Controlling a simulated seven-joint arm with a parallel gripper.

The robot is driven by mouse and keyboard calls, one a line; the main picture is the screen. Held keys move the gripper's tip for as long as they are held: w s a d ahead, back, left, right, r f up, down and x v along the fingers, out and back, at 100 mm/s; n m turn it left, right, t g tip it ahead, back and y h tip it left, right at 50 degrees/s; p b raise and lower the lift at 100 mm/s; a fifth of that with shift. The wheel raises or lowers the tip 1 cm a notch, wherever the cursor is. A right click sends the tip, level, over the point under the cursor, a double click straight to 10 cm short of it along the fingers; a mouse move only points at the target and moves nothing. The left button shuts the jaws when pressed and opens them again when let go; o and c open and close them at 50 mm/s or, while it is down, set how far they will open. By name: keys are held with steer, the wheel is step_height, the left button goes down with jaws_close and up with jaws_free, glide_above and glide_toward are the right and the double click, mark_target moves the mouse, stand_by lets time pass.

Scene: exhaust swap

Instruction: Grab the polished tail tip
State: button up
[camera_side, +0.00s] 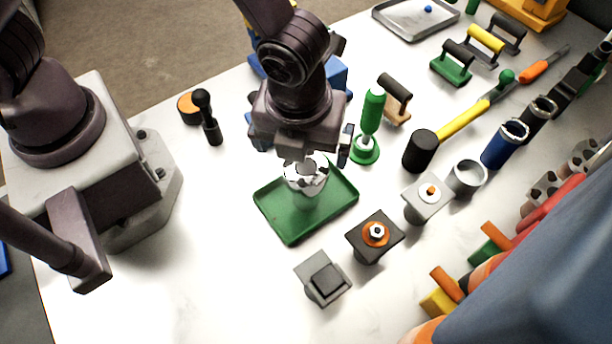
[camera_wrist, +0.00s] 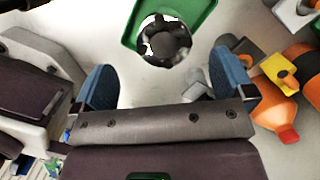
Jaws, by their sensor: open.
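The polished tail tip (camera_side: 308,178), a short shiny chrome cylinder, stands in the green tray (camera_side: 270,212) in the side view. Its upper part is partly covered by my gripper (camera_side: 301,152), which is above it with jaws pointing down. In the wrist view the tip (camera_wrist: 165,42) shows as a round mirror-like rim with a dark centre, over the tray (camera_wrist: 203,12). It lies beyond the line between the wide-apart blue fingers of my gripper (camera_wrist: 165,82). The gripper is open, with nothing between its fingers.
A green-handled tool (camera_side: 370,115) stands close right of my gripper. A black-knobbed tool (camera_side: 207,118) stands left.

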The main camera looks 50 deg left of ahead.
mark_target(306, 167)
step_height(306, 167, down, 3)
steer(key=shift+w+a+r, duration=0.1)
steer(key=shift+w+a, duration=0.05)
steer(key=f, duration=0.5)
steer(key=shift+w+f, duration=0.15)
steer(key=shift+w, duration=0.05)
steer(key=c, duration=1.2)
